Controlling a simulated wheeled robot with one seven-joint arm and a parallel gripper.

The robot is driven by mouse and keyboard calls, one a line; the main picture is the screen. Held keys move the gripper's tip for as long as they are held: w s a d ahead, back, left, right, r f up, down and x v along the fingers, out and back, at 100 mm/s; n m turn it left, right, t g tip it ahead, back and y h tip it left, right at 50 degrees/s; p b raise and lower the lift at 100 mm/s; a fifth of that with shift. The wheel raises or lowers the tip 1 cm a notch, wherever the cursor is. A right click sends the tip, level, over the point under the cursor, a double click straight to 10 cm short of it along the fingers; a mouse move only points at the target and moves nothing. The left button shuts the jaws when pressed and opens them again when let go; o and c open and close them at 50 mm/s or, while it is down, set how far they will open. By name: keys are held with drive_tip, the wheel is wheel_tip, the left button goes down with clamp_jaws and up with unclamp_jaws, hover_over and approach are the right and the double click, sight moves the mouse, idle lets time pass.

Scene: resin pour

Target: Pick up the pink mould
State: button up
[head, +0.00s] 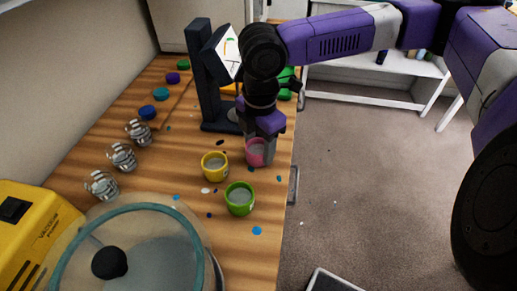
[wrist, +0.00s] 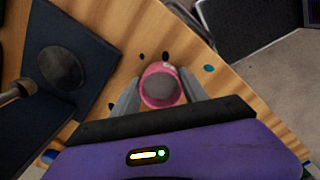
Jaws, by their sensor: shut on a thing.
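The pink mould (head: 256,154) is a small round cup with grey inside, standing near the right edge of the wooden table in the head view. It also shows in the wrist view (wrist: 161,70), upright between my fingers. My gripper (head: 262,148) reaches down from above and is shut on the pink mould, with one finger on each side. Whether the mould touches the table is hard to tell, as the gripper partly covers it.
A yellow mould (head: 215,166) and a green mould (head: 240,198) stand nearby. A dark stand (head: 203,85) rises just behind my gripper. A glass-lidded pot (head: 130,255), a yellow machine (head: 30,235) and several clear jars (head: 122,156) occupy the left. Blue and dark spots dot the table.

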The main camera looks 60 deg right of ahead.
wheel_tip(320, 180, up, 20)
drive_tip(key=p, duration=0.2)
idle(0.4)
